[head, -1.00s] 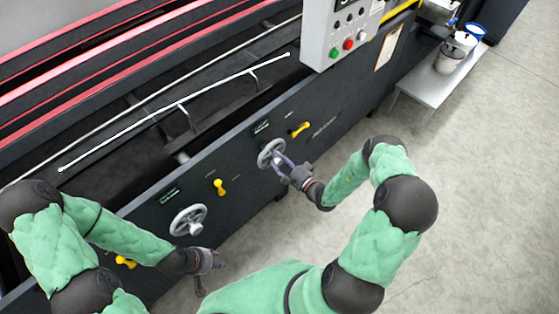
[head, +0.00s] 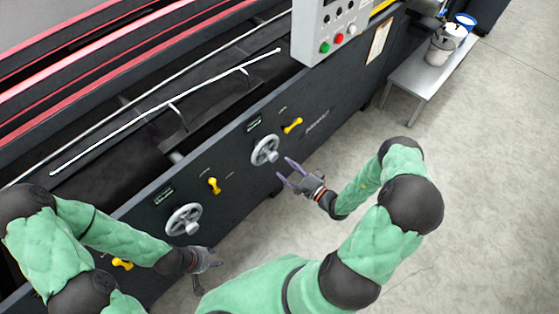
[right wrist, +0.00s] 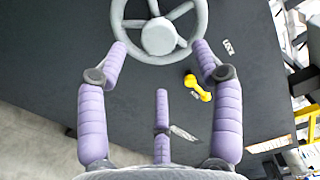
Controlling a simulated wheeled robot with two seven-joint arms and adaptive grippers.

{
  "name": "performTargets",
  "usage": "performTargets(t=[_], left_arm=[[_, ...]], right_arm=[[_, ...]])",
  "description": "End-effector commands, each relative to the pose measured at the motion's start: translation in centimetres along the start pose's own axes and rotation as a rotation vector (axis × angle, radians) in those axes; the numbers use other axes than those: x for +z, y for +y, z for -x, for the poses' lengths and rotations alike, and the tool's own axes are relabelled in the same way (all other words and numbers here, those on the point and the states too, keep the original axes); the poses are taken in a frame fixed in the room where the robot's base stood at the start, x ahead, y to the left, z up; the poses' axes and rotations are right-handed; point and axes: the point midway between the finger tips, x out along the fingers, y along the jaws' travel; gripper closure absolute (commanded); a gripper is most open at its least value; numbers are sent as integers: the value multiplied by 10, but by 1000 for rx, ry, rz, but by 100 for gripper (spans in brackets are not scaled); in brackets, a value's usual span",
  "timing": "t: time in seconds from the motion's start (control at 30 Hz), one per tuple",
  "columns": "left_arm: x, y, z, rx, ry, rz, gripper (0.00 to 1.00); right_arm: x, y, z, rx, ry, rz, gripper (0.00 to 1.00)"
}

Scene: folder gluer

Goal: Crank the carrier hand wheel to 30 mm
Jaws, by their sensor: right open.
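Two grey spoked hand wheels are on the dark machine side panel. The upper right hand wheel (head: 265,150) has a small dark display (head: 254,124) above it; its reading is too small to tell. The lower left hand wheel (head: 184,219) has a similar display (head: 163,196). I cannot read which wheel is the carrier one. My right gripper (head: 283,172) is open and empty, a little off the upper right wheel. In the right wrist view that wheel (right wrist: 160,36) lies ahead, beyond the spread purple fingers. My left gripper (head: 210,275) is open and empty, below the lower left wheel.
Yellow lock levers (head: 292,125) and (head: 214,185) sit beside the wheels. A control box (head: 330,30) with buttons hangs above the panel. A small grey table (head: 415,80) with tubs stands at the upper right. The floor in front is otherwise clear.

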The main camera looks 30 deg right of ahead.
Motion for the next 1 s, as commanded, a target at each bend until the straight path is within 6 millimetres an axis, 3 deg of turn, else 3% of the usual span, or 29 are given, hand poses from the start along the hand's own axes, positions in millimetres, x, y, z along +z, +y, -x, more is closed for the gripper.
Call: performTargets(t=[0.13,0.33,1.0], left_arm=[[0,0,0,0,0,0,60],[0,0,0,0,0,0,60],[0,0,0,0,0,0,60]], right_arm=[[-2,0,24,1,5,0,34],[-1,0,42,1,3,0,34],[0,0,46,1,-1,0,34]])
